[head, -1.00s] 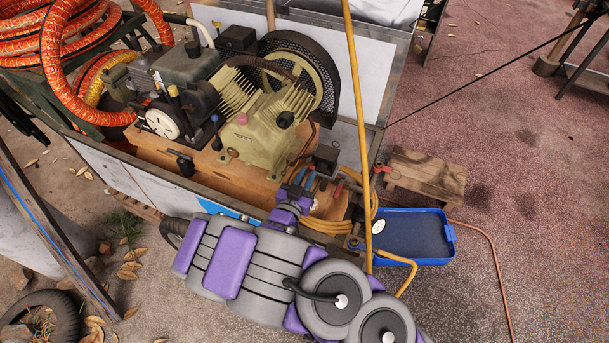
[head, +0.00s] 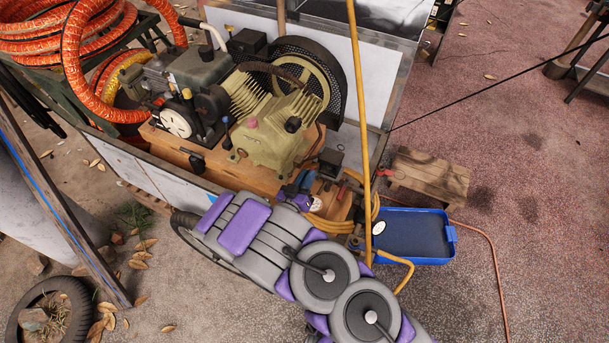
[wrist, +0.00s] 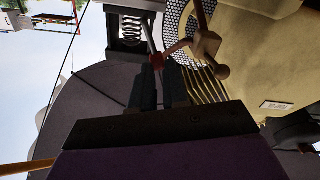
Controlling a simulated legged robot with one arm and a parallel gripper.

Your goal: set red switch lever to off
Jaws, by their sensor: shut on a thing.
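The red switch lever (wrist: 157,62) shows in the wrist view as a small red piece at the tips of my two dark fingers, below a dark box (wrist: 131,28) with a coil in it. My gripper (wrist: 160,72) is shut on it. In the head view my gripper (head: 302,182) is at the front right of the compressor (head: 272,130), just below and left of a small black box (head: 331,160). The lever itself cannot be made out there; my gripper and wrist cover that spot.
A yellow pole (head: 360,110) stands upright just right of my gripper. Coiled yellow hose (head: 328,226) lies below it. A blue tray (head: 452,236) and a wooden step (head: 430,178) are at the right. Reddish ground further right is mostly clear.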

